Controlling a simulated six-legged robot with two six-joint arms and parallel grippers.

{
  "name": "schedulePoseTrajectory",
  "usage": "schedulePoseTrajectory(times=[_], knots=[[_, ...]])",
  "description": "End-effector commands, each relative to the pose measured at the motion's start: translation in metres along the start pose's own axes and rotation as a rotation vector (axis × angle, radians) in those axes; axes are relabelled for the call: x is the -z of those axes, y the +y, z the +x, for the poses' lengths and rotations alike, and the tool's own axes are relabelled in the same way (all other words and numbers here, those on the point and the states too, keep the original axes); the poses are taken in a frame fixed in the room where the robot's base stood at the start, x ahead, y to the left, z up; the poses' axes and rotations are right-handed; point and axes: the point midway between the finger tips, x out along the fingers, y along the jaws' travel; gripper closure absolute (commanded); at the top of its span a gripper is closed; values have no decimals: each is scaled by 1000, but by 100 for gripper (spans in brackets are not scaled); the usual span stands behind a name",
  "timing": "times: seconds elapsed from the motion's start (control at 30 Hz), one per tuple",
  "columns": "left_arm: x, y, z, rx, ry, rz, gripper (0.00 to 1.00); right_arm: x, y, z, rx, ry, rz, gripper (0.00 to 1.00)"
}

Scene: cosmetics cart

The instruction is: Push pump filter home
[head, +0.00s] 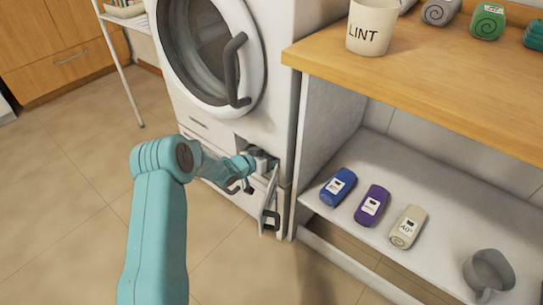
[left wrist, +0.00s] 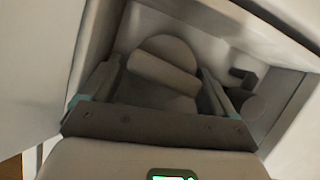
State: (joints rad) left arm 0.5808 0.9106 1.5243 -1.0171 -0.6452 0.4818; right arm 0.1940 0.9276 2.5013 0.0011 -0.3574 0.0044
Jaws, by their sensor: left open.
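The pump filter (left wrist: 165,72) is a grey round cap with a raised bar across it, inside the recess at the foot of the white washing machine (head: 255,110). My left gripper (left wrist: 155,85) is open, with one finger on each side of the filter; I cannot tell whether they touch it. In the head view my left gripper (head: 255,163) reaches into the opening and hides most of the filter. The flap (head: 269,202) of the opening hangs open beside it. How deep the filter sits cannot be judged. My right gripper is not in view.
A dark knob-like part (left wrist: 245,98) sits in the recess right of the filter. A wooden counter (head: 430,75) with a LINT bin (head: 371,27) stands right of the machine. Its white lower shelf (head: 440,195) holds several rolled cloths and a grey mug (head: 488,272).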

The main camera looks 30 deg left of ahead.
Motion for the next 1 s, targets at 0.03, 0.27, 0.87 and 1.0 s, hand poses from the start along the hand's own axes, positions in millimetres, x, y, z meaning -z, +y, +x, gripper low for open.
schedulePoseTrajectory(times=[0.03, 0.27, 0.87, 1.0], knots=[[0, 0, 0, 1, 0, 0, 12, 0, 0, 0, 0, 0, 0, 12], [3, -1, -25, 3, -2, -2, 12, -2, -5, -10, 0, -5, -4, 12], [2, 0, -157, 2, 1, -1, 12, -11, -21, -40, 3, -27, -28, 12], [0, 0, -164, 0, 1, 0, 12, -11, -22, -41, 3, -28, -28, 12]])
